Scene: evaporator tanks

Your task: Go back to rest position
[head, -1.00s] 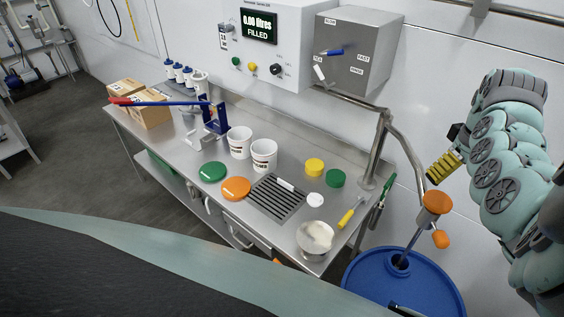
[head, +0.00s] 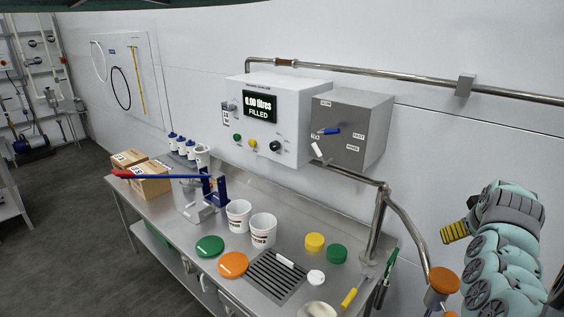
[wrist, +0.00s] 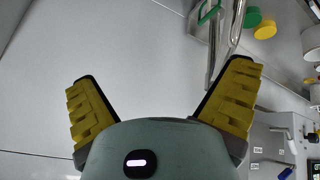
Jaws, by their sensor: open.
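My gripper (wrist: 162,108) is open and empty in the wrist view, with its two yellow ridged fingers spread wide apart. In the head view one yellow finger (head: 454,232) shows at the right, beside the folded links of my arm. The gripper is in the air in front of the white wall, to the right of the bent steel pipe (head: 379,222), and touches nothing that I can see.
The steel table (head: 185,223) holds white buckets (head: 263,230), an orange lid (head: 233,264), a green lid (head: 209,247), boxes (head: 150,187) and a lever press (head: 206,195). A control box (head: 270,140) reads 0.00 litres, FILLED. An orange-topped part (head: 443,281) stands below my arm.

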